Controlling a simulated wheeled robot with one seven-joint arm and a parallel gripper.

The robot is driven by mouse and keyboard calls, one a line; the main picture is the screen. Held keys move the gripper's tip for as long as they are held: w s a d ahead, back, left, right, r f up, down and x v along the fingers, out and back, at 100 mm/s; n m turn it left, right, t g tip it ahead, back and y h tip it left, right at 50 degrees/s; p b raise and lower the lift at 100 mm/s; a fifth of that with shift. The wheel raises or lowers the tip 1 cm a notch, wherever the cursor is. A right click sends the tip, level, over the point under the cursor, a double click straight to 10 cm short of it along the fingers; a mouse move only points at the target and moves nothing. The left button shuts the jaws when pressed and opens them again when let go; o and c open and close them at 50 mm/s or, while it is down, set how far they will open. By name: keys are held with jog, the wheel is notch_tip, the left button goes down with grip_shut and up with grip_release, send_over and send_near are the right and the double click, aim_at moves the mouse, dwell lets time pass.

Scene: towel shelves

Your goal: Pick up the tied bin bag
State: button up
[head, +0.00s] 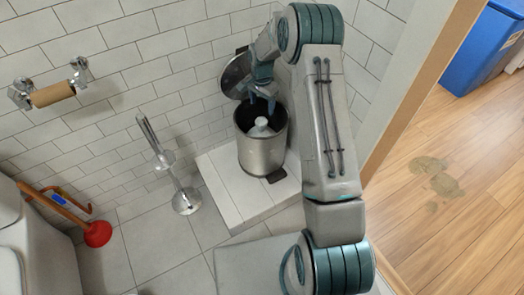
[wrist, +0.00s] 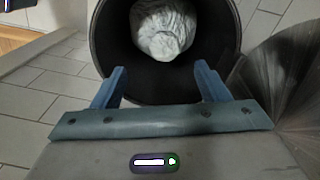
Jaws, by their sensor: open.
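The tied bin bag (wrist: 163,27) is a pale, crumpled bundle inside the open steel pedal bin (head: 262,155). In the head view only a small light part of the bag (head: 261,126) shows inside the dark mouth of the bin. My gripper (head: 262,101) is above the bin's opening and points down. In the wrist view my gripper (wrist: 160,82) has its two blue fingers wide apart, with nothing between them. The bag lies beyond the fingertips, apart from them. The lower part of the bag is hidden in the bin.
The bin's lid (head: 235,75) stands open against the tiled wall. The bin is on a raised tiled step (head: 225,190). A chrome stand (head: 184,200) is to its left. A red plunger (head: 97,234) and a toilet (head: 45,245) are farther left. A blue container (head: 483,50) is beyond the doorway.

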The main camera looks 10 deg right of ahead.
aim_at(262, 122)
notch_tip(262, 122, down, 8)
jog(key=shift+f+b, duration=0.15)
jog(key=shift+b, duration=0.95)
jog(key=shift+w+f+b, duration=0.15)
jog(key=shift+f+b, duration=0.3)
jog(key=shift+f, duration=0.45)
jog(key=shift+w+f+b, duration=0.2)
jog(key=shift+f+b, duration=0.2)
jog(key=shift+f, duration=0.5)
jog(key=shift+w+f+b, duration=0.15)
jog(key=shift+f+b, duration=0.3)
jog(key=shift+f, duration=0.45)
jog(key=shift+r, duration=0.1)
grip_shut()
